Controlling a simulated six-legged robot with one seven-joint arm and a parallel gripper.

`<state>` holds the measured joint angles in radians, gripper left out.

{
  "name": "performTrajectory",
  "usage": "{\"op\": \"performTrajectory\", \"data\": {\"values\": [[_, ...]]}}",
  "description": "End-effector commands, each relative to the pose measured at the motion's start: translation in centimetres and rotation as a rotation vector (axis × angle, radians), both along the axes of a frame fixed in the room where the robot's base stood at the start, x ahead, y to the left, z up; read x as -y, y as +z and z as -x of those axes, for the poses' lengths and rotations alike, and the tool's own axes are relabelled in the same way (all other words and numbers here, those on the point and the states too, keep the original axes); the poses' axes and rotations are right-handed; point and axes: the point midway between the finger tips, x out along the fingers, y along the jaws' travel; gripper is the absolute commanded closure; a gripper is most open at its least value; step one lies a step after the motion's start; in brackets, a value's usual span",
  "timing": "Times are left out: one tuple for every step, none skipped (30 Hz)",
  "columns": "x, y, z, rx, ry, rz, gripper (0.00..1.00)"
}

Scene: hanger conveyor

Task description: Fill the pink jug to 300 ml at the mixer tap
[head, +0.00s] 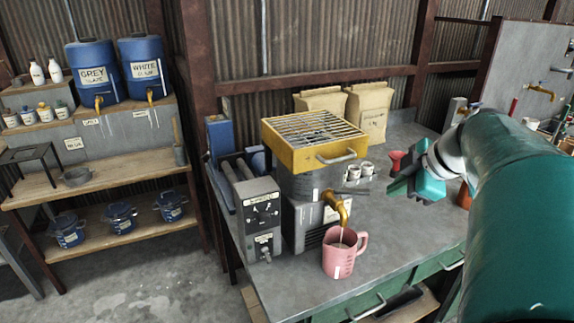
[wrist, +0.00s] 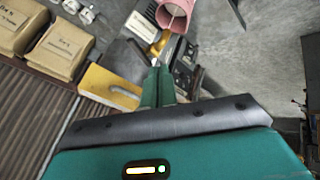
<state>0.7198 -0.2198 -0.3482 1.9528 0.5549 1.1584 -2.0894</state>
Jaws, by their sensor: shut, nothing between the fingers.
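The pink jug (head: 338,262) stands upright on the grey bench below the brass tap (head: 340,208) of the mixer (head: 308,184). A thin pale line, like a stream, runs from the spout into the jug's mouth. The level inside and any scale marks cannot be read. The jug's handle faces right. In the wrist view the jug (wrist: 171,16) shows at the top, partly cut off. My gripper (head: 402,187) is shut and empty, in the air above the bench to the right of the mixer, apart from jug and tap. Its closed fingers also show in the wrist view (wrist: 158,84).
The mixer has a yellow grated top (head: 312,137). A control box (head: 258,215) stands left of it. Two paper sacks (head: 367,112) stand behind. White cups (head: 360,170) and a red funnel-like thing (head: 397,160) sit right. The bench (head: 408,238) right of the jug is clear.

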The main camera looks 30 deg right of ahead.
Motion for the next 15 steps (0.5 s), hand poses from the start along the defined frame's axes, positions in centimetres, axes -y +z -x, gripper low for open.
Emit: {"op": "performTrajectory", "data": {"values": [[0.0, -0.3, -0.1, -0.001, -0.001, -0.002, 1.00], [0.0, -0.6, -0.2, -0.002, -0.002, -0.003, 1.00], [-0.1, -1.1, -0.4, -0.002, -0.002, -0.004, 1.00], [-0.1, -1.4, -0.6, -0.003, -0.002, -0.003, 1.00], [-0.1, -1.8, -0.9, -0.003, -0.002, -0.003, 1.00], [-0.2, -2.4, -1.3, -0.003, -0.001, -0.004, 1.00], [-0.2, -2.9, -1.6, -0.003, -0.001, -0.004, 1.00], [-0.3, -3.4, -2.0, -0.004, -0.001, -0.005, 1.00], [-0.3, -4.0, -2.4, -0.004, -0.001, -0.003, 1.00], [-0.3, -4.5, -2.8, -0.003, -0.001, -0.004, 1.00], [-0.4, -5.0, -3.2, -0.003, -0.001, -0.006, 1.00], [-0.4, -5.7, -3.7, -0.005, -0.001, -0.005, 1.00], [-0.5, -6.1, -4.0, -0.005, 0.000, -0.005, 1.00], [-0.5, -6.6, -4.5, -0.004, 0.001, -0.004, 1.00], [-0.5, -7.2, -5.0, -0.003, 0.000, -0.005, 1.00]]}}
